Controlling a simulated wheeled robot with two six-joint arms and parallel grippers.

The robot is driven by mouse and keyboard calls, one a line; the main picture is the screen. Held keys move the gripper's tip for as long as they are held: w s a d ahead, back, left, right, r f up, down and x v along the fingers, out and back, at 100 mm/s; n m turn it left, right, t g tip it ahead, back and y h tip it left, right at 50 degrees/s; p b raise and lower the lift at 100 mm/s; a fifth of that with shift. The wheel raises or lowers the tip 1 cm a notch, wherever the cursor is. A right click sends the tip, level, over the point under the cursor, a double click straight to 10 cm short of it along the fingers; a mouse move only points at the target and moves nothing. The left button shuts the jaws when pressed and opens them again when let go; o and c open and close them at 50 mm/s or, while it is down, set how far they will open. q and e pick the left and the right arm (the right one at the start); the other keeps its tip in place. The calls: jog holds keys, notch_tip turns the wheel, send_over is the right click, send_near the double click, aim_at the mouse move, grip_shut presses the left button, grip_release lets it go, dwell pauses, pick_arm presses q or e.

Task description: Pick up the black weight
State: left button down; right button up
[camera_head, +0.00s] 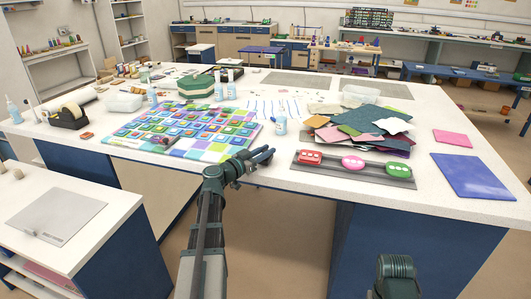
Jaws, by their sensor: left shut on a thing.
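My left gripper (262,156) reaches over the front edge of the big white table, just right of the colourful glass tile panel (185,131). It is shut on a small dark thing, which I take to be the black weight; the dark fingers hide most of it and its shape is not clear. I cannot tell whether it touches the tabletop. Part of my right arm (395,272) shows at the bottom right; its gripper is not visible.
A dark tray (352,172) with red, pink and green pieces lies right of the gripper. Coloured sheets (360,125), a blue sheet (474,176) and a black tape dispenser (70,117) also lie on the table.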

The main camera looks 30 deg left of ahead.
pick_arm(q)
jog(key=r+p, duration=0.1)
jog(key=r, duration=0.1)
jog(key=r+p, duration=0.1)
jog(key=shift+s+r+p, duration=0.1)
jog(key=shift+s+p, duration=0.15)
jog(key=shift+p, duration=0.05)
pick_arm(e)
notch_tip(320, 180, up, 4)
jog(key=shift+r+p, duration=0.1)
jog(key=shift+p, duration=0.35)
jog(key=shift+c, duration=0.6)
pick_arm(q)
jog(key=s, duration=1.5)
jog(key=shift+s+a+r, duration=0.25)
jog(key=shift+s+r, duration=0.05)
jog(key=shift+r, duration=0.15)
pick_arm(e)
jog(key=shift+a, duration=0.1)
